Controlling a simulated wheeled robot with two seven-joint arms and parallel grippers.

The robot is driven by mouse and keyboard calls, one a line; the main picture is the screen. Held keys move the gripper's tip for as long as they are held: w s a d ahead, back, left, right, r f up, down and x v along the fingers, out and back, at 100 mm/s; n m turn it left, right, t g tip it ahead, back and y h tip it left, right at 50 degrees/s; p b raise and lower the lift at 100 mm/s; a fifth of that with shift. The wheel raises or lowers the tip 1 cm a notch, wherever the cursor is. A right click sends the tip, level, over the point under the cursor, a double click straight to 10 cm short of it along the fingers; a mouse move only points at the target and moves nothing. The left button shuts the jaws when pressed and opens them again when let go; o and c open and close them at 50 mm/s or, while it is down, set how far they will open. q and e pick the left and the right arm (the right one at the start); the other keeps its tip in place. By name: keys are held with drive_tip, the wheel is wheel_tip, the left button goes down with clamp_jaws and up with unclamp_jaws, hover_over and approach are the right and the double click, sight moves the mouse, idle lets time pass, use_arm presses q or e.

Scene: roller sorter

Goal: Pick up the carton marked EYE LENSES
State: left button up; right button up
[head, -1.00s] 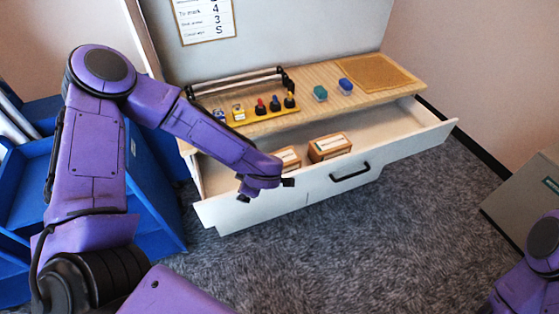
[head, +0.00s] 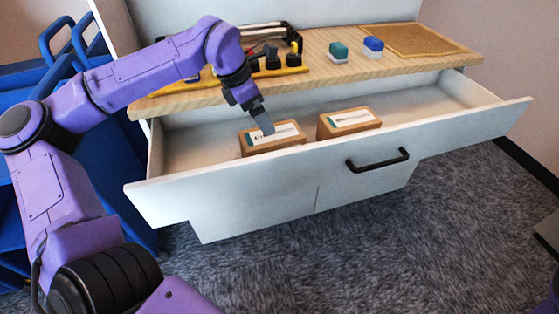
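Two brown cartons with white labels sit in the open drawer (head: 420,103). The left carton (head: 258,150) is partly covered by my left gripper, and the right carton (head: 349,132) is in clear view. The label print is too small to read, so I cannot tell which is marked EYE LENSES. My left gripper (head: 265,128) points down at the top of the left carton, close to it or touching. Its fingers look like one grey piece from here, so its opening cannot be judged. My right gripper is out of view.
Blue bins stand left.

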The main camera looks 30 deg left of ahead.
sight(274, 140)
use_arm(q)
drive_tip(key=shift+d+f, duration=0.1)
drive_tip(key=shift+f, duration=0.25)
drive_tip(key=b+x, duration=0.1)
drive_tip(key=x, duration=0.8)
drive_tip(key=shift+s+d+f, duration=0.1)
drive_tip(key=shift+d+f, duration=0.05)
drive_tip(key=shift+f, duration=0.2)
drive_tip(key=shift+r, duration=0.1)
drive_tip(key=c, duration=1)
